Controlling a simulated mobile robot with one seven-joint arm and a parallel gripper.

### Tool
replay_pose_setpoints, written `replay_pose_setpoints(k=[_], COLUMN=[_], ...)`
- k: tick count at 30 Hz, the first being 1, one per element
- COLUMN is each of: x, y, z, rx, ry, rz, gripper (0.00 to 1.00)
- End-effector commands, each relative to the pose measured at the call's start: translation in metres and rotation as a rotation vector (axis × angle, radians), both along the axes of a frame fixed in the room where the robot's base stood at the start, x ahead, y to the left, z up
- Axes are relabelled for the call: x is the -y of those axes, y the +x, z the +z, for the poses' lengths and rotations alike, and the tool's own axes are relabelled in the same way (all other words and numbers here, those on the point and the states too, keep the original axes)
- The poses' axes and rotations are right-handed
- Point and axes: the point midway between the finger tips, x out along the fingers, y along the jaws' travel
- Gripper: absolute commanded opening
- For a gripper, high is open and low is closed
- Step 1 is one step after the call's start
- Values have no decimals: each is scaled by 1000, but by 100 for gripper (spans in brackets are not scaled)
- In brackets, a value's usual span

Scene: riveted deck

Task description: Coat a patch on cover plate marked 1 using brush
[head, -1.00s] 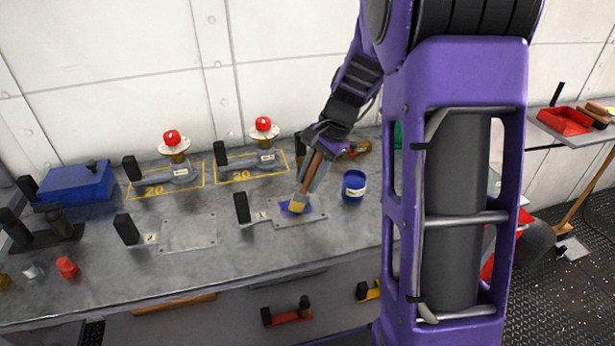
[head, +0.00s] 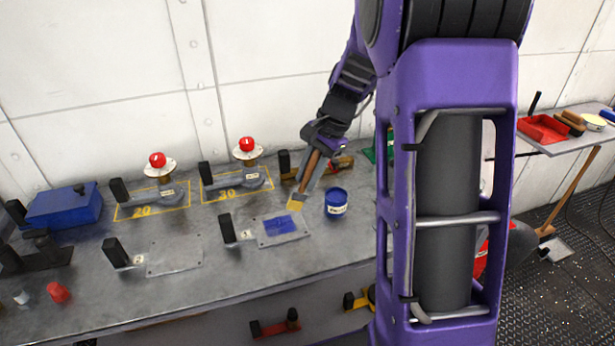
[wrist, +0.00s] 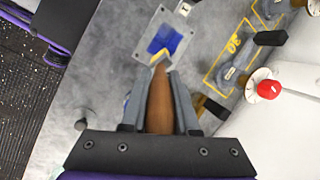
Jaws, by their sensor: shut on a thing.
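The cover plate marked 1 (head: 293,238) lies flat on the bench, with a screw at each visible corner. A blue painted patch (head: 279,224) covers its middle; the plate (wrist: 143,52) and patch (wrist: 165,40) also show in the wrist view. Its label (wrist: 183,8) reads 1. My gripper (head: 314,168) is shut on the wooden handle of the brush (head: 306,182), which tilts bristles down. In the wrist view my gripper (wrist: 158,100) has the brush handle (wrist: 159,105) between its fingers. The bristles are at the plate's far right corner; I cannot tell whether they touch.
A blue paint can (head: 336,208) stands just right of the plate. A second, bare plate (head: 174,257) lies to the left. A blue box (head: 64,206) sits at far left.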

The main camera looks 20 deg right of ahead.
Motion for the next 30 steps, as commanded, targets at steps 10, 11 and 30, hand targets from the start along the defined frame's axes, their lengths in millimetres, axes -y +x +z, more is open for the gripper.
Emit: replay_pose_setpoints(k=[10,11,30], x=[3,3,3], y=[-3,-3,-3], z=[25,25,24], rx=[1,0,1], ry=[-1,0,0], rz=[1,1,2], gripper=[0,0,0])
